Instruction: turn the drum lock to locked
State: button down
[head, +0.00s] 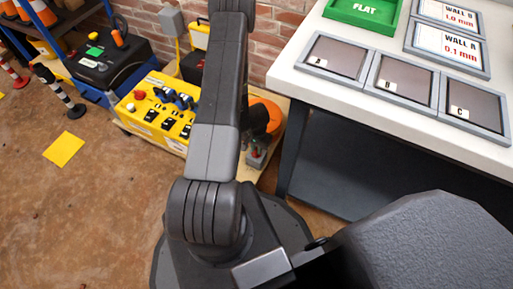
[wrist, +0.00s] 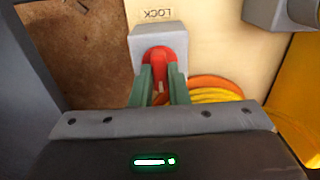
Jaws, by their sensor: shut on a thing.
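The drum lock (wrist: 140,43) is a grey box with a red round knob on a pale wooden board. The word LOCK is printed upside down beside it in the wrist view. The red knob (wrist: 160,54) has a raised grip. My gripper (wrist: 158,76) has green fingers on either side of this grip and is shut on it. The lower part of the knob is hidden by the fingers.
A yellow control panel (head: 155,112) stands left of the arm. A white table (head: 340,88) with grey-framed trays is at the right. Yellow cable (wrist: 215,95) lies close to the right of my fingers. Open floor is at the left.

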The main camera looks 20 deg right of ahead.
jog(key=shift+n, duration=0.4)
jog(key=n, duration=0.8)
jog(key=n+b, duration=0.1)
jog(key=n, duration=0.3)
jog(key=shift+n, duration=0.3)
jog(key=shift+n+b, duration=0.5)
jog(key=shift+n, duration=1.8)
jog(key=c, duration=1.4)
grip_release()
